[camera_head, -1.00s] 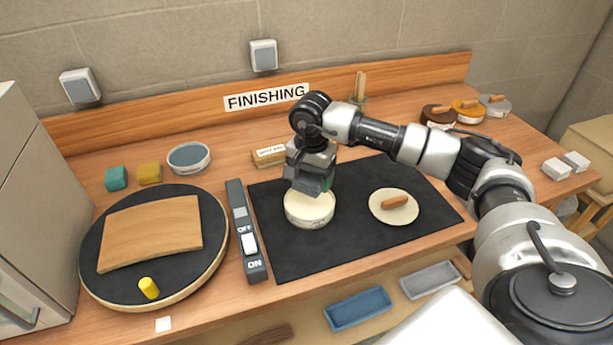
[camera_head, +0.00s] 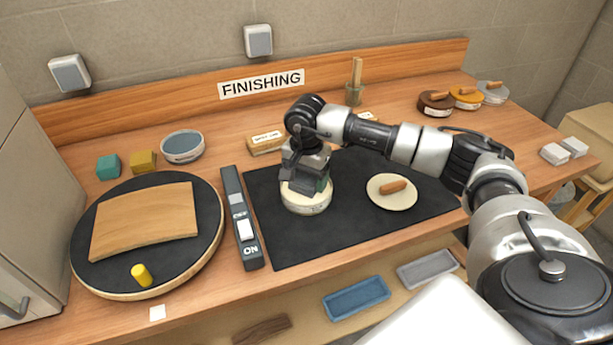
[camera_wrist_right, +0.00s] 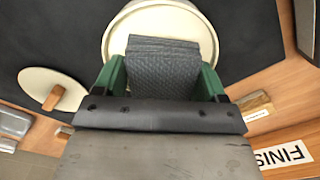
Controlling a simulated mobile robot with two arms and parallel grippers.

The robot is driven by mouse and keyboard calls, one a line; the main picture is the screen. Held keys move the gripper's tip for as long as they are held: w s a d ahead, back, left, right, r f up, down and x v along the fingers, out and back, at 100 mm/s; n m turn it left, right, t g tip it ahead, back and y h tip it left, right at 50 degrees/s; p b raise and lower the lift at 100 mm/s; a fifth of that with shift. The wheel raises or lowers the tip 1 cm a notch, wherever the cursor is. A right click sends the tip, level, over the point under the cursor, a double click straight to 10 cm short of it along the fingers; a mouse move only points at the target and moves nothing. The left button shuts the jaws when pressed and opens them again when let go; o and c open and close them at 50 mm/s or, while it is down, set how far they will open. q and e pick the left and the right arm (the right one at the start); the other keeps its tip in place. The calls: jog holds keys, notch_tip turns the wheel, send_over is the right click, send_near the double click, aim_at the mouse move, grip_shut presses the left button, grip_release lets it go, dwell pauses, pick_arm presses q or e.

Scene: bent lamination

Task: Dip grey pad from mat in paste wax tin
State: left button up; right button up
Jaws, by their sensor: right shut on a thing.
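In the head view, the cream paste wax tin (camera_head: 306,203) stands on the black mat (camera_head: 290,247). My right gripper (camera_head: 304,190) is over the tin, pointing down. In the right wrist view, the gripper (camera_wrist_right: 163,78) is shut on the grey pad (camera_wrist_right: 165,62), a dark textured block between its green fingers. The pad overlaps the tin (camera_wrist_right: 161,14); its underside is hidden, so I cannot tell if it touches the wax. My left gripper is not in view.
A cream disc with a brown handle (camera_head: 393,187) lies on the mat to the right. A switch strip (camera_head: 240,217) runs along the mat's left edge. A round turntable with a curved wood panel (camera_head: 146,220) and a yellow peg is further left. Several round tins stand at the back right.

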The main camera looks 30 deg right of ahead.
jog(key=shift+f, duration=0.2)
dwell(0.4)
jog(key=shift+f+b, duration=0.4)
jog(key=shift+b, duration=0.25)
dwell(1.2)
jog(key=shift+r+p, duration=2)
jog(key=shift+r, duration=1.65)
